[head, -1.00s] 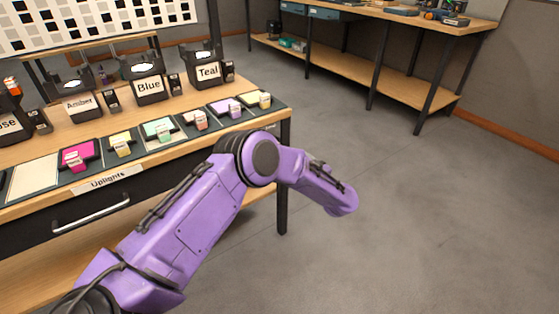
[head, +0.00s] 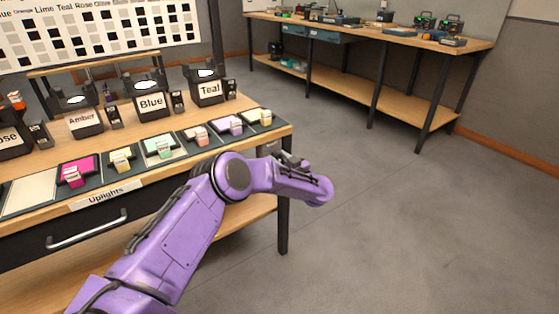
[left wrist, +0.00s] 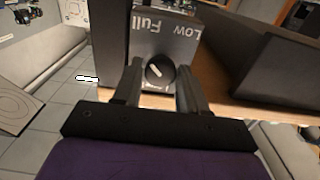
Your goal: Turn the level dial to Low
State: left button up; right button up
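The level dial (left wrist: 160,71) is a round dark knob with a pale pointer mark, on the face of a dark box (left wrist: 165,35) in the left wrist view. The lettering "Full" and "Low" shows on the box, with "Low" to the right. The mark is slanted, and I cannot tell which setting it points at. My left gripper (left wrist: 159,75) is open, its two fingers on either side of the dial. I cannot tell whether they touch it. In the head view the dial is not made out, and my left arm's end is beside the table's right end. My right gripper is not in view.
A wooden table (head: 262,106) holds colored cards on dark trays and labelled boxes, such as Blue (head: 150,102) and Teal (head: 208,88). A drawer handle (head: 87,230) is on its front. A workbench (head: 400,42) stands behind. The floor (head: 430,230) at right is clear.

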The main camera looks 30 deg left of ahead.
pick_arm(q)
jog(key=c, duration=0.5)
jog(key=shift+c, duration=0.2)
